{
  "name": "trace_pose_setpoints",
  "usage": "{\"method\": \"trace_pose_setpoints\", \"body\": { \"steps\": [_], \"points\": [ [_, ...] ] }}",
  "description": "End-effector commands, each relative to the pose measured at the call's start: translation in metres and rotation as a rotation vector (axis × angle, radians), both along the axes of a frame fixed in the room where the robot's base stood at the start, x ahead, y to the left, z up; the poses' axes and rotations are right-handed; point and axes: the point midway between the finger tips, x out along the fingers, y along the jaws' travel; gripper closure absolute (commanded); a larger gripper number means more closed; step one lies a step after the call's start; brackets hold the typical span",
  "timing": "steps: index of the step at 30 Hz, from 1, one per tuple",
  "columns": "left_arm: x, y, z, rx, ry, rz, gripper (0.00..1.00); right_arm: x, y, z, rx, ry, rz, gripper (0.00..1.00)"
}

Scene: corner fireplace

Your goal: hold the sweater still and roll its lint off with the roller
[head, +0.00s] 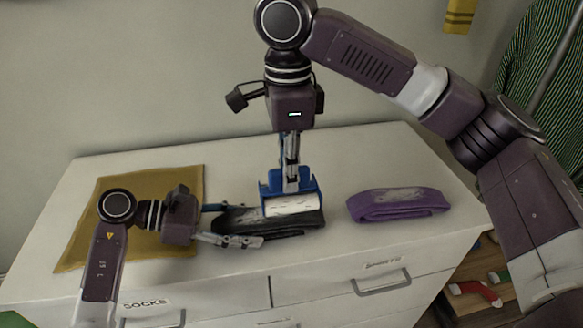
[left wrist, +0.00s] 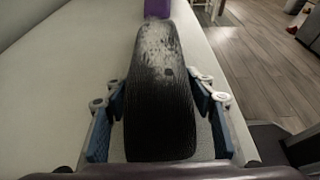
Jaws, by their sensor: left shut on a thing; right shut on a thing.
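A folded black sweater (head: 265,222) lies on the white dresser top. It also shows in the left wrist view (left wrist: 158,100), with pale lint over its far half and a darker, cleaner near half. My left gripper (head: 228,224) is shut on its left end, one finger along each side. My right gripper (head: 291,165) points down, shut on the blue lint roller (head: 290,188). The roller's white roll (head: 293,206) is over the right part of the black sweater and seems to touch it. The sweater's surface under the roll is hidden.
A folded purple sweater (head: 400,205) with pale lint lies to the right. A mustard cloth (head: 183,182) lies flat at the left, partly under my left arm. The dresser (head: 230,268) has handled drawers in front, one labelled SOCKS. A wall stands behind.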

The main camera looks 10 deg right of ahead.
Motion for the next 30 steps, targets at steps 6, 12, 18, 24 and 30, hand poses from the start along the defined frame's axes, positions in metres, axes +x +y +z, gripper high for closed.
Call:
{"method": "trace_pose_setpoints", "body": {
  "steps": [6,12,18,24,30],
  "points": [
    [0.000,0.000,0.000,0.001,0.000,0.001,0.63,0.000,0.000,-0.020,0.000,-0.001,0.001,1.00],
    [0.000,0.000,0.000,0.001,0.000,0.002,0.63,0.000,0.000,-0.038,0.001,0.000,0.001,1.00],
    [0.000,0.000,0.000,0.001,0.000,0.001,0.63,0.002,0.000,-0.063,0.001,0.000,0.000,1.00],
    [0.000,0.000,0.000,0.000,0.000,0.001,0.63,0.022,0.000,-0.063,0.001,-0.001,-0.001,1.00],
    [0.000,0.000,0.000,-0.001,0.000,0.001,0.63,0.040,0.000,-0.062,0.000,-0.002,-0.001,1.00]
  ]
}}
